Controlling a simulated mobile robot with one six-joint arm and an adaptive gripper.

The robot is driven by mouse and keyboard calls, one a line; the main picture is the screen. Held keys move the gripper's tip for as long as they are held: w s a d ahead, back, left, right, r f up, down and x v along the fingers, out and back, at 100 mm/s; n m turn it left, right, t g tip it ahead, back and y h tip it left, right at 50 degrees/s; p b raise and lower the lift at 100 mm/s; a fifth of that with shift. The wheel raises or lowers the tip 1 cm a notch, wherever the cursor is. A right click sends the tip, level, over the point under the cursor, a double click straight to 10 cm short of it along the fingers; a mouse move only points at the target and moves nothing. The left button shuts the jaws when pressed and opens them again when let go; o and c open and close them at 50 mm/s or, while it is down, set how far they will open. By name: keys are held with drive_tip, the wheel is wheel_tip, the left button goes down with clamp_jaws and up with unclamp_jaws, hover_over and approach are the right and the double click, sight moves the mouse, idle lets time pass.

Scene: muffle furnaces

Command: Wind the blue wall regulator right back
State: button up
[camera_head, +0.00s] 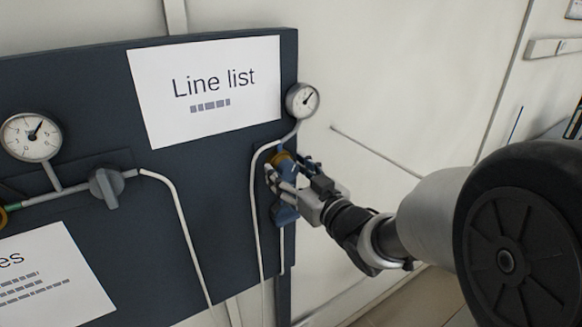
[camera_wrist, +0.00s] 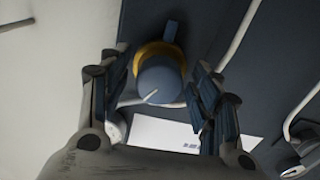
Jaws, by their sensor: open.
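The blue wall regulator (camera_head: 286,165) is at the right edge of the dark panel, below a small round gauge (camera_head: 303,99). A yellow ring shows at its top, and my gripper partly hides it in the head view. In the wrist view its round blue knob (camera_wrist: 160,80) faces the camera, with the yellow ring behind it. My gripper (camera_head: 291,178) is at the regulator, coming from the right. Its open fingers (camera_wrist: 159,82) stand on either side of the knob, with a gap visible on each side. I cannot tell whether they touch it.
The dark panel (camera_head: 215,200) carries a "Line list" sheet (camera_head: 208,115) left of the regulator. A second gauge (camera_head: 31,137) and a grey valve handle (camera_head: 106,188) are further left. A pale hose (camera_head: 254,215) runs down beside the regulator. The wall to the right is mostly clear.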

drive_tip(key=shift+c, duration=0.5)
drive_tip(key=c, duration=1)
